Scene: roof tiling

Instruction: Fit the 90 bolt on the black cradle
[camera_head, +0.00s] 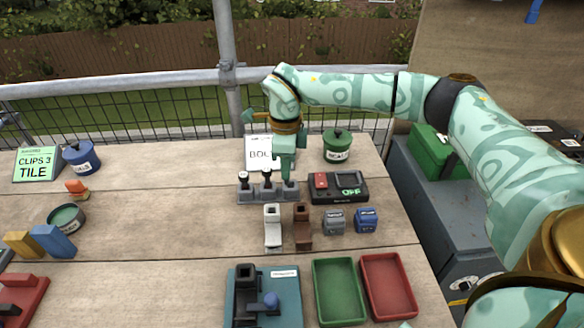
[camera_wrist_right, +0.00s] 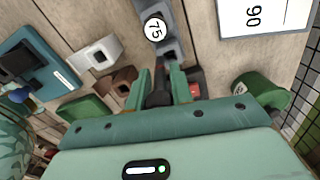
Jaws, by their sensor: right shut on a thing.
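My right gripper (camera_head: 285,172) points down over the right end of the grey bolt rack (camera_head: 258,198). In the right wrist view its two fingers (camera_wrist_right: 162,88) are shut on a dark bolt (camera_wrist_right: 158,92), whose label I cannot read. Two other bolts (camera_head: 243,178) (camera_head: 266,175) stand upright in the rack; the near one in the wrist view reads 75 (camera_wrist_right: 155,28). A black cradle-like part (camera_head: 244,283) stands on a teal plate (camera_head: 284,305) at the front; it also shows in the wrist view (camera_wrist_right: 18,58). My left gripper is not in view.
A white cradle (camera_head: 272,228) and a brown one (camera_head: 302,230) stand in front of the rack. A black box reading OFF (camera_head: 338,187) sits right of it. A green pot (camera_head: 337,145) and a card (camera_wrist_right: 262,16) reading 90 are close by. Green (camera_head: 339,291) and red (camera_head: 388,287) trays lie front right.

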